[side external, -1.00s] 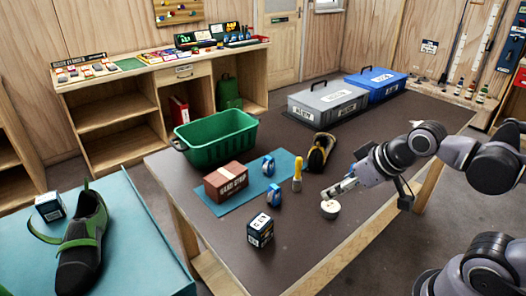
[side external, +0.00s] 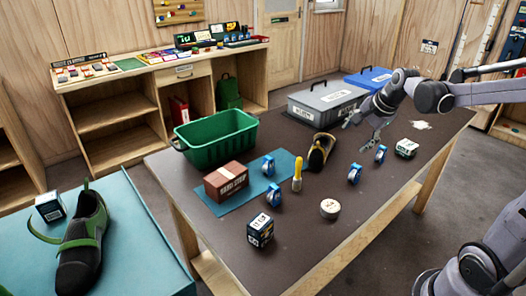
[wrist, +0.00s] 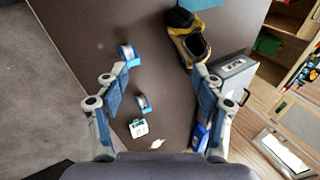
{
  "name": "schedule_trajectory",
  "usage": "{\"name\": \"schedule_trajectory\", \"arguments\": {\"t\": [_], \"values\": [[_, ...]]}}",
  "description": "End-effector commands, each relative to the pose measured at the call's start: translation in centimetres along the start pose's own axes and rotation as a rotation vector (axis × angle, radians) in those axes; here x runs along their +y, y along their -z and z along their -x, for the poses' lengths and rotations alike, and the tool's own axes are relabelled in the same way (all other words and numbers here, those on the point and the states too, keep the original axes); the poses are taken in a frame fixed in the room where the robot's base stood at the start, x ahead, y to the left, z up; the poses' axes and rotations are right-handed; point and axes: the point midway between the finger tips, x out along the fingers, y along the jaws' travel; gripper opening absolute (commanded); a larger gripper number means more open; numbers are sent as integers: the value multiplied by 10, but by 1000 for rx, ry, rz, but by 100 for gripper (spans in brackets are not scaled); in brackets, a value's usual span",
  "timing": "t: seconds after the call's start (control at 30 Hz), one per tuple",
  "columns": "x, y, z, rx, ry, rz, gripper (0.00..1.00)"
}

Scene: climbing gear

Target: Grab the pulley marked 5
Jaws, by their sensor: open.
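Several blue pulleys stand on the dark table. In the side view, two are on the right, a nearer one (side external: 355,174) and a farther one (side external: 380,154). Two more are on the left, one on the teal mat (side external: 268,165) and one near the mat's front edge (side external: 274,197). Their numbers are too small to read, so I cannot tell which is marked 5. My gripper (side external: 361,135) is open and empty, above the table's far part. In the wrist view, two pulleys (wrist: 129,55) (wrist: 143,103) show toward the left finger of my gripper (wrist: 160,75).
A black-and-yellow shoe (side external: 321,151) stands left of my gripper, with the grey bin (side external: 328,103) behind. A small white-and-green box (side external: 406,148) and a white patch (side external: 421,125) lie right. A yellow-handled tool (side external: 297,174) and white roll (side external: 330,208) stand nearer.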

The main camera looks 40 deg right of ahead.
Motion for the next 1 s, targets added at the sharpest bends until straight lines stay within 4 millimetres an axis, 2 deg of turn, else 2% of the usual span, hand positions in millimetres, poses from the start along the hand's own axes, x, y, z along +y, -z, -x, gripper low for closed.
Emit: {"name": "schedule_trajectory", "arguments": {"t": [0.03,0.17,0.3,0.4,0.5,0.67,1.0], "values": [[-3,26,-10,11,-8,-138,68],[-2,83,-33,32,-24,-490,68],[10,144,-57,54,-32,-850,68],[23,180,-71,67,-33,-1060,68],[34,203,-81,75,-31,-1210,68],[43,220,-90,80,-30,-1319,68],[46,222,-132,80,-30,-1325,68]]}}
